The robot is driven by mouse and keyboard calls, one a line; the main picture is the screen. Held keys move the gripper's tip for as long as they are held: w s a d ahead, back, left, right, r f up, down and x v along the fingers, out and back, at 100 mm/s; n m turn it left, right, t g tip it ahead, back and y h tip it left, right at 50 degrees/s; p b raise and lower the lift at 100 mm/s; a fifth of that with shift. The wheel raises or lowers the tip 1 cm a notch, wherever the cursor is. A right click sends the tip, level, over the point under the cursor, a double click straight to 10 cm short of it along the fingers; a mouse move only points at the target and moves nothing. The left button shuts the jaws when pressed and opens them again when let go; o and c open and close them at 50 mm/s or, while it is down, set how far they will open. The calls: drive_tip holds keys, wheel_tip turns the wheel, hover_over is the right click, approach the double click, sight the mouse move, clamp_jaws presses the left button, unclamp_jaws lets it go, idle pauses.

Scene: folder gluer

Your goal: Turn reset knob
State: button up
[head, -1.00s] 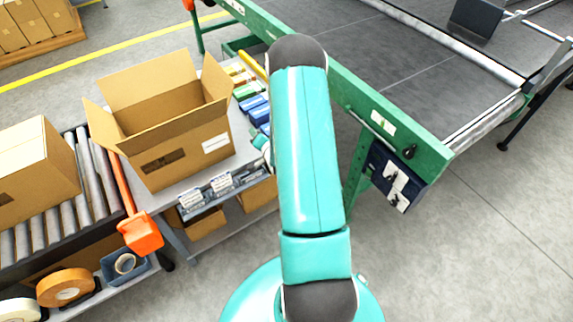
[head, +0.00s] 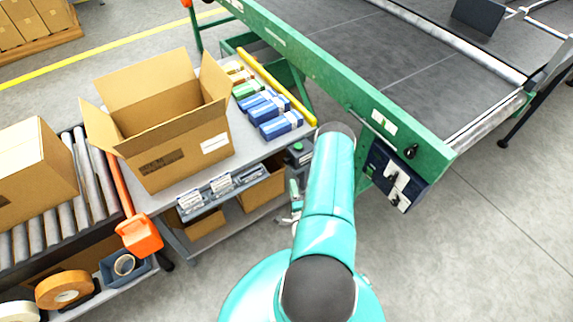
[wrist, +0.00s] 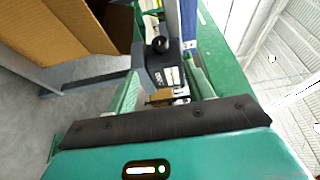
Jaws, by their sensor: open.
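My gripper (head: 294,204) hangs beside the front right end of the grey bench in the head view, partly hidden by my arm. In the wrist view its two green fingers (wrist: 164,86) are apart, with nothing held between them. A black round knob (wrist: 159,45) on a grey bracket shows beyond the fingers there, apart from them. In the head view a dark control panel (head: 380,161) with white fittings hangs under the green conveyor beam, right of my arm. A black knob (head: 410,152) sits on that beam. I cannot tell which is the reset knob.
The grey bench (head: 228,168) carries an open carton (head: 178,150) and several blue packs (head: 270,112). A small dark box with a green part (head: 299,153) is at its right end. The green beam (head: 340,85) runs behind. Floor right of my arm is clear.

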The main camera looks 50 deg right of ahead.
sight(287, 164)
drive_tip(key=x, duration=1.2)
drive_tip(key=shift+w+d+f, duration=0.1)
drive_tip(key=shift+w+d, duration=0.05)
drive_tip(key=shift+w, duration=0.05)
drive_tip(key=c, duration=1)
